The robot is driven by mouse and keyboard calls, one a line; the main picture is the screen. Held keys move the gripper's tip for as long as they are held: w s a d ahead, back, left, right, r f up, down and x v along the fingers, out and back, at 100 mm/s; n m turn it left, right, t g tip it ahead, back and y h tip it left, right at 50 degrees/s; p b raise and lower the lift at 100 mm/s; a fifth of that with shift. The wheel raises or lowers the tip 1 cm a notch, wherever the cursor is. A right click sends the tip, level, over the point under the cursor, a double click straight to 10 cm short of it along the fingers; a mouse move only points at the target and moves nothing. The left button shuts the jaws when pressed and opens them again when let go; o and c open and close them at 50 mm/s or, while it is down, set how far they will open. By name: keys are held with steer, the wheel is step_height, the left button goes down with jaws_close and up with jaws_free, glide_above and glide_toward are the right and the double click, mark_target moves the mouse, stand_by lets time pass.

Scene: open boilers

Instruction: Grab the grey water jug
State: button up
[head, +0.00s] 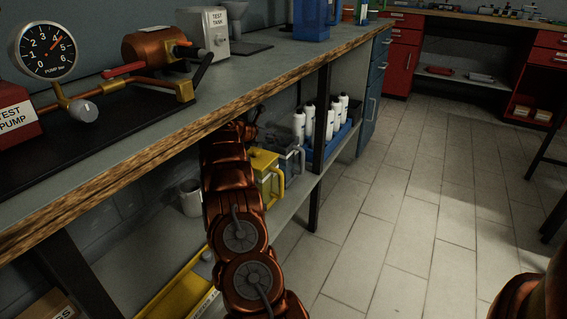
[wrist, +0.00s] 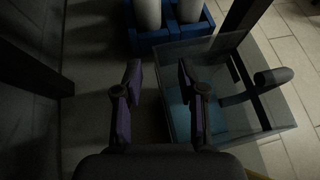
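The grey water jug (head: 291,160) stands on the shelf under the workbench, just behind a yellow jug. In the wrist view the grey jug (wrist: 228,52) is see-through, open-topped and square, with bluish content and its handle on the right. My gripper (wrist: 163,85) is open, with two dark fingers apart. The left finger is outside the jug on its left. The right finger overlaps the jug's left part in the picture; whether it is inside or touching I cannot tell. In the head view my gripper is mostly hidden under the bench edge.
The yellow jug (head: 266,177) stands close in front of the grey jug. A blue crate (head: 333,147) with several white bottles is beyond it. A dark shelf post (head: 319,140) stands near, and the workbench top (head: 262,75) overhangs the shelf. A metal mug (head: 190,197) is at left.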

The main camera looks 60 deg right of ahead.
jaws_close()
stand_by(0.7)
